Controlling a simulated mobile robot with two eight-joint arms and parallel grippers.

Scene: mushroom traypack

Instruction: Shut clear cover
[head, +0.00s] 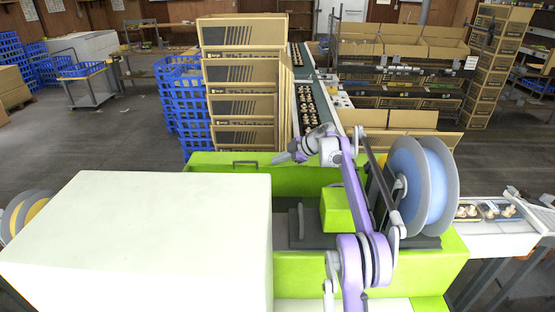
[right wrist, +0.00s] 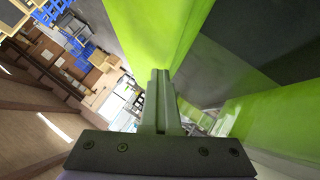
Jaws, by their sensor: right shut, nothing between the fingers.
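The green packing machine (head: 225,158) stands in front of me with its dark inner bay (head: 300,240) in view. I cannot make out the clear cover for certain in the head view. A dark handle (head: 245,163) sits at the machine's far left edge. My right gripper (head: 281,157) is over the far part of the machine, right of the handle and apart from it. In the right wrist view its fingers (right wrist: 160,75) are together and empty, close to a green wall (right wrist: 160,30). A faint see-through pane may show right of that wall. My left gripper is out of view.
A large white housing (head: 140,240) fills the near left. A blue-grey film reel (head: 425,185) stands at the machine's right. Stacked cartons (head: 240,75), blue crates (head: 180,105) and a conveyor of trays (head: 310,100) are beyond. Mushroom trays (head: 485,211) lie on the right conveyor.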

